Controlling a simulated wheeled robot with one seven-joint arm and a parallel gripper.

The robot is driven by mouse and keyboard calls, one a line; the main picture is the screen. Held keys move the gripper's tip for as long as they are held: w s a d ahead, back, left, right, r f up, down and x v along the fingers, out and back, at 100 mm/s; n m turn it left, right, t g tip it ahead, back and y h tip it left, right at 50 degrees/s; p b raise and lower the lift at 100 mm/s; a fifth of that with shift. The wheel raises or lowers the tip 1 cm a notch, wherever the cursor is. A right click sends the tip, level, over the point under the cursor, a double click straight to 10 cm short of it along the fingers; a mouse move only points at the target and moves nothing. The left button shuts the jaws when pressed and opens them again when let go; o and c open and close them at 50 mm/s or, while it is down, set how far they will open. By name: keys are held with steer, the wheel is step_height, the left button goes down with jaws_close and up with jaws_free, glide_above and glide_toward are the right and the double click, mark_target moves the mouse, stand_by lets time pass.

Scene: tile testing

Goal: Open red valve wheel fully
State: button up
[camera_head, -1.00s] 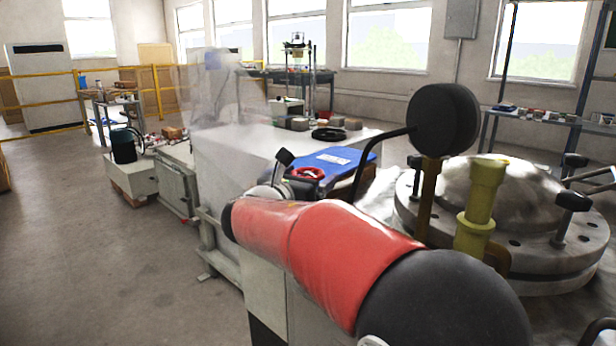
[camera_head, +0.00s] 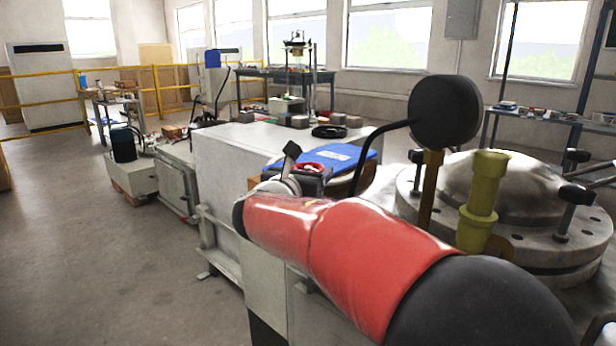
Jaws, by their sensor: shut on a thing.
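The red valve wheel (camera_head: 307,167) shows as a small red ring near the middle, beside a blue panel on the grey-white machine. My gripper (camera_head: 317,174) is a dark shape at the wheel, at the end of my red arm, and is shut on it. The fingertips are small and partly hidden, so I cannot see exactly where they hold the rim. My arm and wrist hide what lies below the wheel.
The blue panel (camera_head: 343,157) lies just right of the wheel. A round black gauge-like disc (camera_head: 444,112) on a curved pipe, a yellow pipe (camera_head: 482,200) and a bolted metal lid (camera_head: 535,190) stand close at right. The floor (camera_head: 90,240) at left is clear.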

steer(key=n+y+b, duration=0.1)
steer(key=y+b, duration=0.1)
steer(key=n+t+y+b, duration=0.1)
steer(key=n+y+b, duration=0.2)
steer(key=y+b, duration=0.1)
steer(key=b, duration=0.1)
steer(key=shift+d+f+t+y, duration=0.1)
steer(key=shift+f+t+y, duration=0.2)
steer(key=shift+f+y, duration=0.1)
steer(key=n+y+b, duration=0.1)
steer(key=y+b, duration=0.1)
steer(key=shift+r+n+b, duration=0.2)
steer(key=shift+n+b, duration=0.15)
steer(key=shift+n, duration=0.05)
steer(key=shift+r+n+y+b, duration=0.1)
steer(key=shift+n+y+b, duration=0.25)
steer(key=shift+y, duration=0.25)
steer(key=shift+r, duration=0.1)
steer(key=o, duration=1)
steer(key=s+d, duration=0.1)
steer(key=s, duration=0.6)
steer(key=shift+s, duration=0.4)
